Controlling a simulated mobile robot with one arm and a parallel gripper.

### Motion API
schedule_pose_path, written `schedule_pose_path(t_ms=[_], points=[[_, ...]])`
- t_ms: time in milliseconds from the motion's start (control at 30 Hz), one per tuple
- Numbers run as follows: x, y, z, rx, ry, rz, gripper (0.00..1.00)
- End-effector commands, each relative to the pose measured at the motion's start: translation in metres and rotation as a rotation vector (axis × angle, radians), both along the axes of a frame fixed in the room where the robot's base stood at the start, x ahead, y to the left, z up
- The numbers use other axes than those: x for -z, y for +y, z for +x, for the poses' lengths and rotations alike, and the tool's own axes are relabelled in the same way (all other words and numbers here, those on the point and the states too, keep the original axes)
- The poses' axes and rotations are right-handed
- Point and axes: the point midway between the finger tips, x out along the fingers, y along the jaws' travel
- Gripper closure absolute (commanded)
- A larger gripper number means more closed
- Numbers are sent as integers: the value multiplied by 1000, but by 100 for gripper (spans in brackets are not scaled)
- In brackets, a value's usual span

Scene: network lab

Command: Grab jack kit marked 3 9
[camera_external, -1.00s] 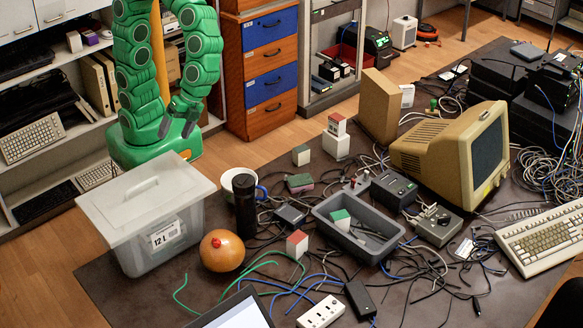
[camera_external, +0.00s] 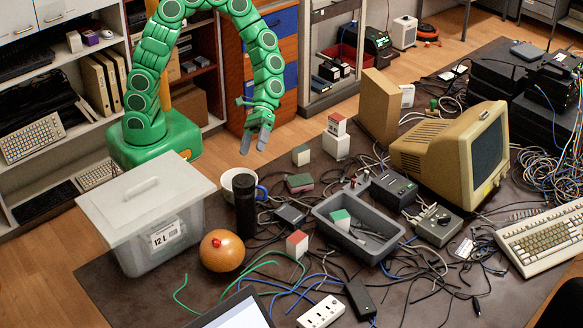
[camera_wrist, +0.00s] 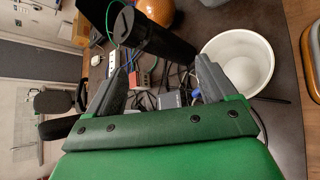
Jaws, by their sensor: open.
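Several small white boxes with coloured tops could be jack kits; no mark 3 9 is legible. A red-topped box (camera_external: 297,244) stands in front of the grey tray (camera_external: 322,216), and a green-topped box (camera_external: 340,220) sits inside it. Another green-topped box (camera_external: 301,155) stands toward the back. A red-topped box (camera_external: 337,125) rests on a white block (camera_external: 336,146). My gripper (camera_external: 255,140) is open and empty, pointing down above the table's back edge. In the wrist view its fingers (camera_wrist: 160,72) are apart, with a small reddish box (camera_wrist: 143,75) beyond them.
A black cylinder (camera_external: 244,205) stands by a white bowl (camera_external: 262,187), below my gripper. A lidded bin (camera_external: 150,205) and an orange ball (camera_external: 222,250) are at left. A beige monitor (camera_external: 440,150) stands at right. Loose cables cover much of the table.

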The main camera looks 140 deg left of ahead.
Motion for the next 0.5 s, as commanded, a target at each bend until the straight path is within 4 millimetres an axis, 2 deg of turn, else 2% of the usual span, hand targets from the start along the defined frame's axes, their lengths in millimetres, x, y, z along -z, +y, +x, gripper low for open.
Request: schedule_pose_path(t_ms=[33, 267, 500], points=[[9, 18, -2, -72, 19, -36, 15], [42, 90, -13, -376, 91, -193, 15], [82, 166, -45, -692, 164, -368, 15]])
